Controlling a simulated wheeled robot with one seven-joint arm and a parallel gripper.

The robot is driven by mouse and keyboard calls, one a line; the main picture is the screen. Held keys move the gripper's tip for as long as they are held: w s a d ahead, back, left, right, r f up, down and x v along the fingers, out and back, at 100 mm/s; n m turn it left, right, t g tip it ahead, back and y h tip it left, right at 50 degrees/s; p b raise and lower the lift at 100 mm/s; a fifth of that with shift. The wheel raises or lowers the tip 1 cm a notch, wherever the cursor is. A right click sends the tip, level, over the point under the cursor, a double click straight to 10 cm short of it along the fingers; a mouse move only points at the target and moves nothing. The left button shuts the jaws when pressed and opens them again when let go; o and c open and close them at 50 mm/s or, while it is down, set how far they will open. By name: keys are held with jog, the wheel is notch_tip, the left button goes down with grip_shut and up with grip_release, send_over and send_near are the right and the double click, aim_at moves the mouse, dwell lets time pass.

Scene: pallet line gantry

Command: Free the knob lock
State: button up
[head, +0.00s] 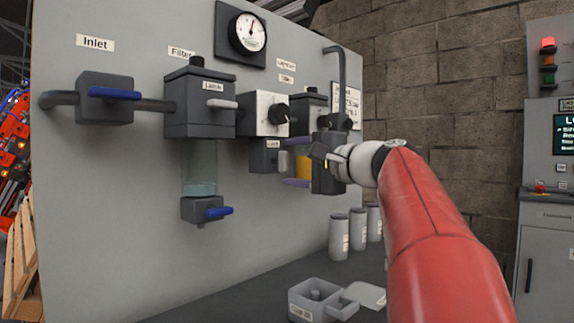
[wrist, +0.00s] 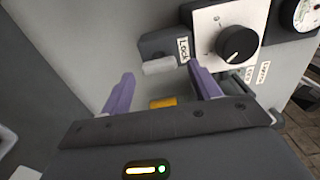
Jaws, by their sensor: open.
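The lock is a small dark block (head: 265,156) on the panel, under the white plate with the round black pressure knob (head: 281,113). In the wrist view the Lock block (wrist: 164,42) has a pale tab (wrist: 158,66) at its front. The knob (wrist: 237,43) sits right of it on its white plate. My gripper (head: 284,166) is open, its purple fingers one above the other just right of the lock. In the wrist view the fingers of my gripper (wrist: 160,75) stand on either side of the tab, apart from each other and empty. Whether either touches the block I cannot tell.
A filter (head: 199,115) with a pale latch and the blue-handled inlet valve (head: 106,97) are on the left. A gauge (head: 247,33) is above. An amber bowl (head: 303,165) is behind my fingers. Canisters (head: 340,236) and an open box (head: 313,299) stand below.

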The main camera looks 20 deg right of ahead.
jog(key=v, duration=0.4)
jog(key=shift+s+d, duration=0.15)
jog(key=shift+s, duration=0.25)
